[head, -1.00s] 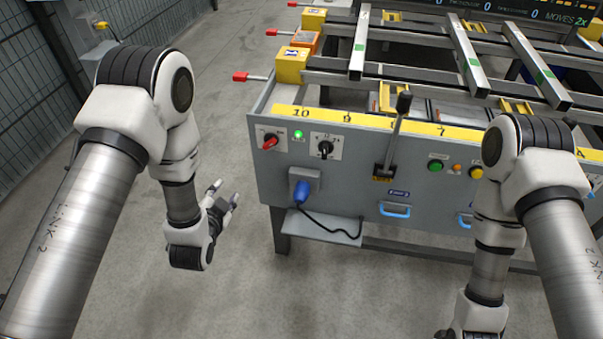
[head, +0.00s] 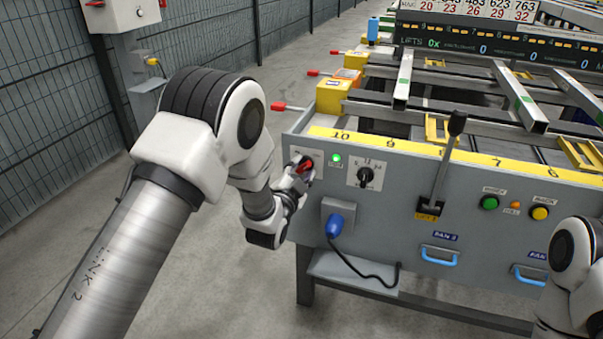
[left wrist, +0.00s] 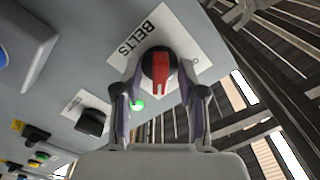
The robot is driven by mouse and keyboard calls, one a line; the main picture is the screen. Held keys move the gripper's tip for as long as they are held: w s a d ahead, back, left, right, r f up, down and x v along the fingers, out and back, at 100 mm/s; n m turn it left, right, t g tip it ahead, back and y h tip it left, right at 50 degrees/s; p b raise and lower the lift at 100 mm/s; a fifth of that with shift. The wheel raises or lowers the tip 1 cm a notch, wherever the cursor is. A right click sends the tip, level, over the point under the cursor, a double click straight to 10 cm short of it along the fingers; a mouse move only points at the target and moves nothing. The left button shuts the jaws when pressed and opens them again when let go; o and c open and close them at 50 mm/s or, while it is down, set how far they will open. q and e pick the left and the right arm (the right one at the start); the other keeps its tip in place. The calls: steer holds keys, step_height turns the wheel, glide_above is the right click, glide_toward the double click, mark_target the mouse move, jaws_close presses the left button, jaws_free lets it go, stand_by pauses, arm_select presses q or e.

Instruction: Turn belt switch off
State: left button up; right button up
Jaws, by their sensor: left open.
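The belt switch is a red and black rotary knob (left wrist: 159,70) on a white plate marked BELTS (left wrist: 178,30). In the head view the red knob (head: 305,165) is at the left end of the grey panel, partly hidden by my gripper. My left gripper (left wrist: 158,92) is open, with its fingers on either side of the knob; I cannot tell whether they touch it. It also shows in the head view (head: 300,178). A lit green lamp (left wrist: 137,105) is beside the switch. My right gripper is out of view.
A black selector knob (head: 366,177) is right of the switch, with a blue plug (head: 335,226) and its cable below. A tall lever (head: 446,165) and green (head: 489,202) and yellow (head: 539,213) buttons are farther right.

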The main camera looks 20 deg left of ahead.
arm_select(q)
jaws_close()
steer(key=shift+n, duration=0.4)
steer(key=n+p, duration=0.1)
steer(key=n, duration=0.2)
steer(key=shift+n, duration=0.4)
steer(key=n+p, duration=0.1)
steer(key=n, duration=0.3)
steer(key=shift+p, duration=0.4)
steer(key=n+p, duration=0.1)
steer(key=n, duration=0.4)
steer(key=shift+d, duration=0.1)
steer(key=n+p, duration=0.1)
steer(key=n, duration=0.3)
steer(key=shift+n+p, duration=0.3)
jaws_free()
